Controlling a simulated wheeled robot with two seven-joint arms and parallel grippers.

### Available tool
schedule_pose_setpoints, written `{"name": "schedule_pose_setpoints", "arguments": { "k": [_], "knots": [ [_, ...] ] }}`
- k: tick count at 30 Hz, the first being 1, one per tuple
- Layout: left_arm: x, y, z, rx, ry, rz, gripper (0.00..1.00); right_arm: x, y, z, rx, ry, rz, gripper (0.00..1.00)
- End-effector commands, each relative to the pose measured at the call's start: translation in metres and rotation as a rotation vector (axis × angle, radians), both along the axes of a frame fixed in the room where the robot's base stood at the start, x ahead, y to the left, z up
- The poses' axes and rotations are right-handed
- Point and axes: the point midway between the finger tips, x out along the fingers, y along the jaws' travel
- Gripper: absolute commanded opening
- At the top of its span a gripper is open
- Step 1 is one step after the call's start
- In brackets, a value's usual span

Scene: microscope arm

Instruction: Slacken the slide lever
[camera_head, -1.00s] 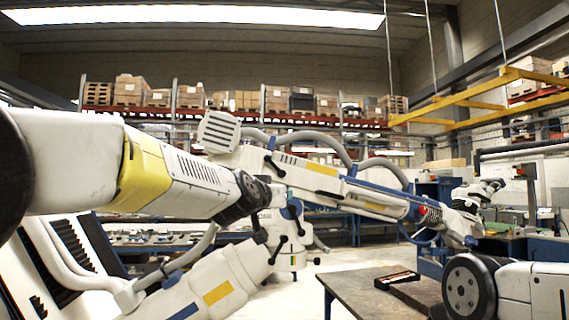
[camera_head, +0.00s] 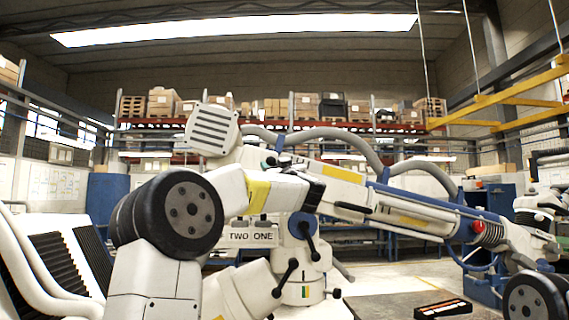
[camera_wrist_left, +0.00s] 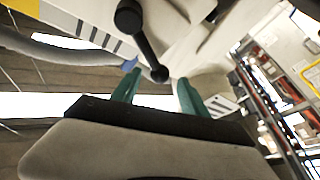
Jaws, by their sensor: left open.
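The microscope arm (camera_head: 400,205) is white with blue trim and crosses the head view. In the left wrist view a black lever (camera_wrist_left: 144,44) with a round knob at each end stands against its pale body. I take this for the slide lever. My left gripper (camera_wrist_left: 156,90) is open, its teal fingers apart, and the lever's lower knob shows between the fingertips. I cannot tell if they touch it. In the head view the left gripper (camera_head: 268,160) is small and mostly hidden near the stand's upper joint. The right gripper is out of view.
Other black levers (camera_head: 285,277) stick out below the joint, near the TWO ONE label (camera_head: 252,236). Grey hoses (camera_head: 320,133) arch above the arm. A table (camera_head: 385,306) with a black-and-orange item (camera_head: 442,308) stands at lower right.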

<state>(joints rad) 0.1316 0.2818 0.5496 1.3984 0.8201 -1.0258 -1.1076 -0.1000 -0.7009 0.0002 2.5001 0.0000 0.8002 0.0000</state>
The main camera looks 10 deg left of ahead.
Motion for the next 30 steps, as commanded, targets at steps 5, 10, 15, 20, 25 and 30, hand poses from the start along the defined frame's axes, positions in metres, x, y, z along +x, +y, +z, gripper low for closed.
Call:
{"name": "schedule_pose_setpoints", "arguments": {
  "k": [5, 10, 15, 20, 25, 30],
  "knots": [
    [0.024, 0.014, 0.010, -0.004, -0.001, -0.002, 0.52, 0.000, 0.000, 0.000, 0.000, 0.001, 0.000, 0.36],
    [0.035, 0.021, 0.016, -0.001, 0.000, -0.003, 0.52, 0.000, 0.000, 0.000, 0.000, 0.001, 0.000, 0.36],
    [0.037, 0.023, 0.018, 0.000, 0.000, -0.002, 0.52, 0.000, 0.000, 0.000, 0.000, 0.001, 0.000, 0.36],
    [0.037, 0.022, 0.018, 0.000, 0.000, -0.003, 0.52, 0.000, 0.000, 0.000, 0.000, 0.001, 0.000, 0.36],
    [0.037, 0.022, 0.017, 0.000, 0.000, -0.003, 0.18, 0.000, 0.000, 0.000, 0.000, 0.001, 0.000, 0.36],
    [0.037, 0.023, 0.017, 0.000, 0.001, -0.002, 0.00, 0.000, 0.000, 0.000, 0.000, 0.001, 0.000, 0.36]
  ]
}}
